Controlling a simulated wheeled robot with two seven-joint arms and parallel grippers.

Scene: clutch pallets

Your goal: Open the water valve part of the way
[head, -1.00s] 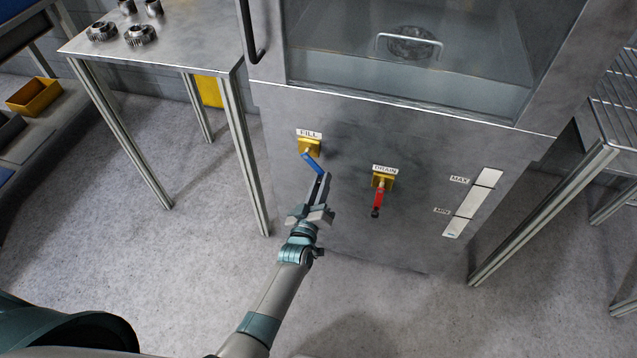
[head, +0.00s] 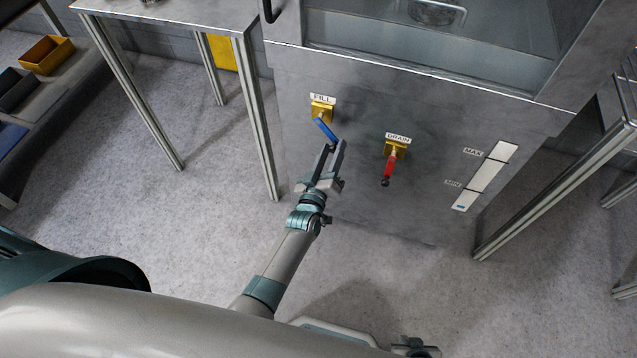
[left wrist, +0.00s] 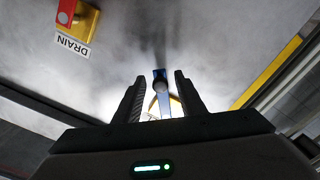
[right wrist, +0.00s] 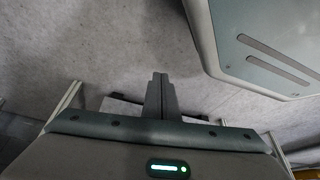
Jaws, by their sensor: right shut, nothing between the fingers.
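The FILL valve has a brass-yellow body (head: 322,110) on the steel cabinet front, with a blue lever (head: 327,131) slanting down to the right. My left gripper (head: 334,148) is at the lever's lower end, its fingers apart. In the left wrist view the blue lever (left wrist: 161,88) lies between the open fingers (left wrist: 158,90), with a visible gap on each side. My right gripper (right wrist: 160,78) is shut and empty over the floor.
A gauge strip (head: 485,176) marked MAX and MIN is on the cabinet's right side, with a small bluish patch near its bottom. A metal table (head: 165,12) stands left, a rack (head: 560,190) right. The floor in front is clear.

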